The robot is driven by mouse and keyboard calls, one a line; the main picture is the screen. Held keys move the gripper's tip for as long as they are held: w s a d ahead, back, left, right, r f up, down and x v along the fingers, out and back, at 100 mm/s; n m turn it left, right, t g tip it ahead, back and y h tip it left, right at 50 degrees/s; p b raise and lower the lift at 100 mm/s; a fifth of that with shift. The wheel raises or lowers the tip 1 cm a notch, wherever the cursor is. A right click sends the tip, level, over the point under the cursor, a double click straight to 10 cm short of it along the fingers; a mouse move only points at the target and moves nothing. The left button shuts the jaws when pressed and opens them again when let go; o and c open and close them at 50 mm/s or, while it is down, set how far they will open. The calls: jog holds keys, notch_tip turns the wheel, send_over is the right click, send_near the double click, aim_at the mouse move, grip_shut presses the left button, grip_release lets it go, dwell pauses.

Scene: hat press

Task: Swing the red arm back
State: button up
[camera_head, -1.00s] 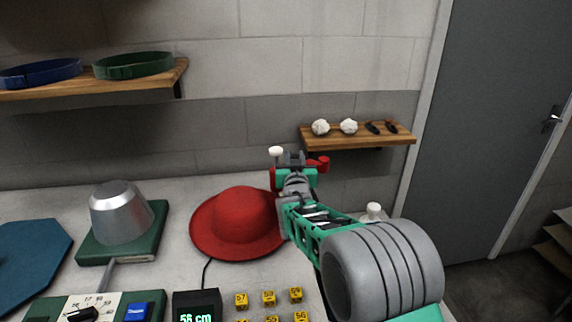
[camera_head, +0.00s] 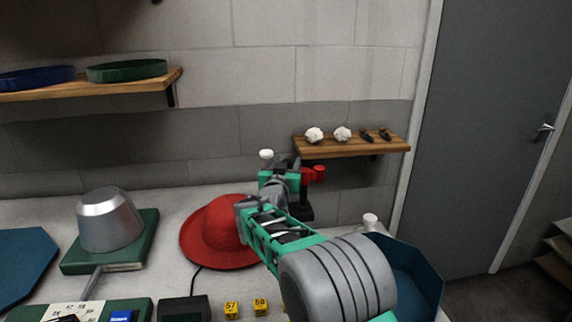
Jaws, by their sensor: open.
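A red arm (camera_head: 314,173) shows just right of my gripper (camera_head: 280,166), at the back of the bench. Its black post (camera_head: 306,205) stands below it. Much of the red arm is hidden behind my gripper, so I cannot tell whether they touch. My gripper is open and points away toward the wall; its fingertips are small and partly hidden. A white knob (camera_head: 266,154) stands just left of my gripper. A red hat (camera_head: 212,238) lies on the bench, left of my forearm, which covers its right side.
A silver block on a green base (camera_head: 150,240) stands at the left. A blue tray (camera_head: 425,285) is at the right, partly behind my arm. A white-topped post (camera_head: 370,220) stands near it. Yellow cubes (camera_head: 260,306) lie in front. A wall shelf (camera_head: 350,149) hangs behind my gripper.

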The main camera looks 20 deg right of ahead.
jog(key=shift+a, duration=0.15)
jog(key=b+v, duration=0.1)
jog(key=v, duration=0.6)
jog(key=shift+s, duration=0.35)
jog(key=shift+r, duration=0.1)
jog(key=shift+c, duration=0.4)
